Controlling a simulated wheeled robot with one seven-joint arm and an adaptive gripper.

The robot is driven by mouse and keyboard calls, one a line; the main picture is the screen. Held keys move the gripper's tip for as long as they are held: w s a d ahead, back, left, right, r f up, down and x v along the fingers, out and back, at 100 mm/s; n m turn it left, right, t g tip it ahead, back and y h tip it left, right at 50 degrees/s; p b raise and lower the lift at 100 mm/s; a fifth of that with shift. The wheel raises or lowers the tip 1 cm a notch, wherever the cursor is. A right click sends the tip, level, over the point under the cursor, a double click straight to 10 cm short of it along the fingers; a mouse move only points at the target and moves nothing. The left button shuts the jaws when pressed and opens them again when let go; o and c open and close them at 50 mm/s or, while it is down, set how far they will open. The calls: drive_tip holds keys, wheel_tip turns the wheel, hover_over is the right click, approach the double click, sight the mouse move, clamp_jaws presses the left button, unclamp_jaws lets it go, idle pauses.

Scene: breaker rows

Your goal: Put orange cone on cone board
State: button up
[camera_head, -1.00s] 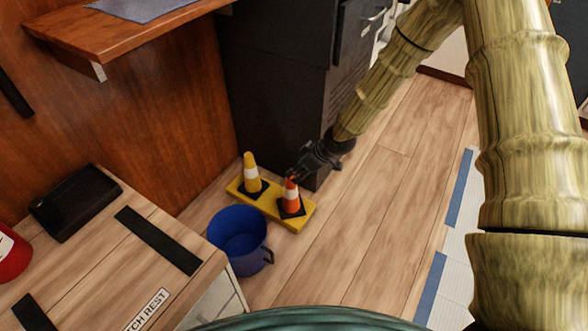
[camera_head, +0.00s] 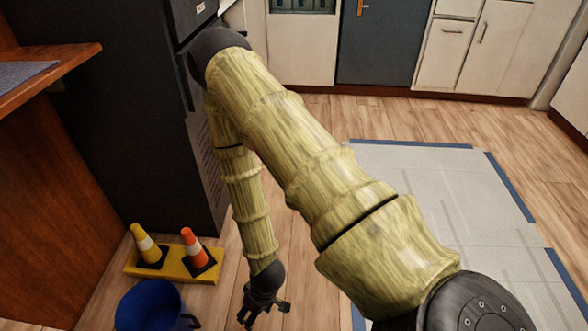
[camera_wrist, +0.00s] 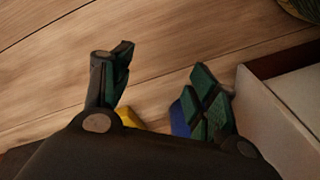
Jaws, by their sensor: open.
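My gripper (camera_head: 263,318) is open and empty, to the right of the board and apart from the orange cone. In the wrist view my gripper (camera_wrist: 160,85) has its fingers spread with bare floor between them. A small yellow patch and a blue patch show behind the fingers there.
A blue bucket (camera_head: 150,308) stands in front of the board. A dark cabinet (camera_head: 150,120) rises behind it, with a wooden panel (camera_head: 55,200) at left. A pale floor mat (camera_head: 440,190) edged with blue tape lies at right. Floor beside my gripper is clear.

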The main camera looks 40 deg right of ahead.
drive_tip(key=s+d+m+g+h, duration=0.1)
drive_tip(key=s+d, duration=0.3)
drive_tip(key=s, duration=0.8)
drive_tip(key=shift+s+f+m+h, duration=0.35)
drive_tip(key=shift+m+h, duration=0.25)
drive_tip(key=shift+h, duration=0.1)
drive_tip(key=shift+d, duration=0.1)
wheel_tip(320, 180, up, 42)
drive_tip(key=p, duration=4.1)
drive_tip(key=shift+f+p, duration=0.15)
drive_tip(key=shift+p, duration=0.2)
